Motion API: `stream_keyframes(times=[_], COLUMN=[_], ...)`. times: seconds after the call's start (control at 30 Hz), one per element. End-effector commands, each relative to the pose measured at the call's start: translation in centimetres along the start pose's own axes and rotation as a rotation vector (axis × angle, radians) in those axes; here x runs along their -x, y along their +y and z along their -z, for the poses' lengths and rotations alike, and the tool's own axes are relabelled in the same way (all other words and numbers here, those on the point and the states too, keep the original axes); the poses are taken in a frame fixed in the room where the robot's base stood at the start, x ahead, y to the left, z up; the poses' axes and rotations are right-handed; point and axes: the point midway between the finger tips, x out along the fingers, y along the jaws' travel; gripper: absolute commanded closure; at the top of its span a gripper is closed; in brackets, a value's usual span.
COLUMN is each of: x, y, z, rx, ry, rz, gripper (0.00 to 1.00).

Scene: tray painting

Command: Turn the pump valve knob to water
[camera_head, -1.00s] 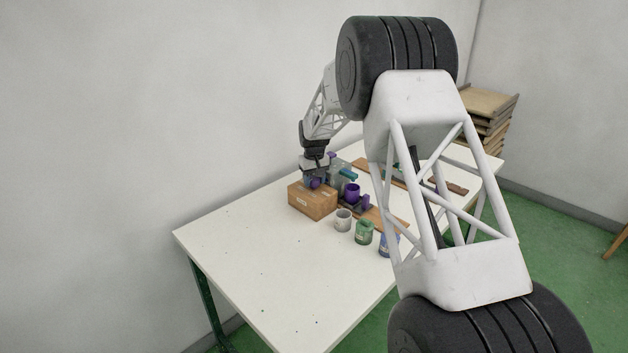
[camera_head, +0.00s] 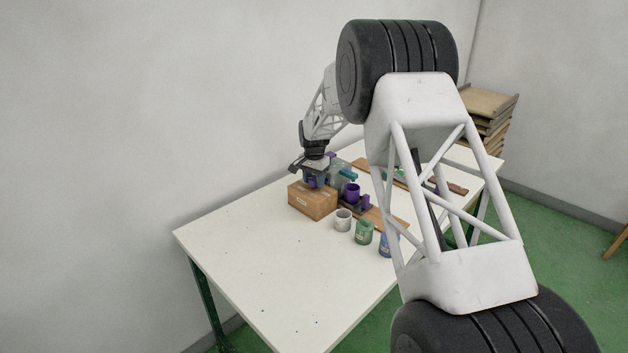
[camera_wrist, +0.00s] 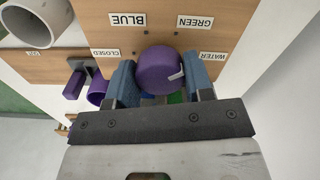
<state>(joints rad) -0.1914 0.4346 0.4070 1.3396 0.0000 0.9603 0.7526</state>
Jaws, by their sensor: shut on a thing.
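The purple valve knob (camera_wrist: 158,70) sits on the wooden pump box (camera_wrist: 180,37), which also shows on the table in the head view (camera_head: 311,204). The face around the knob carries upside-down labels: BLUE (camera_wrist: 127,19), GREEN (camera_wrist: 195,22), CLOSED (camera_wrist: 105,53) and WATER (camera_wrist: 212,56). The knob's white pointer mark (camera_wrist: 177,76) points right, to the side of the WATER label. My gripper (camera_wrist: 160,80) has its blue fingers on either side of the knob and is shut on it. In the head view my gripper (camera_head: 315,180) is small, over the box.
A purple cup (camera_head: 353,191) stands beside the box. White (camera_head: 343,220), green (camera_head: 364,232) and blue (camera_head: 386,245) jars stand in front. The table's left part (camera_head: 255,245) is clear. A wall (camera_head: 180,120) rises behind. Stacked trays (camera_head: 488,110) stand at the far right.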

Motion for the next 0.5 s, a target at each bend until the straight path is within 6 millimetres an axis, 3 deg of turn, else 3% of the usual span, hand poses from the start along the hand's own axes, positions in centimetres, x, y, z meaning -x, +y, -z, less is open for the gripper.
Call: stream_keyframes(times=[0.5], x=[0.12], y=[-0.02], z=[0.03], rx=[-0.460], ry=[0.001], rz=[0.001], gripper=[0.76])
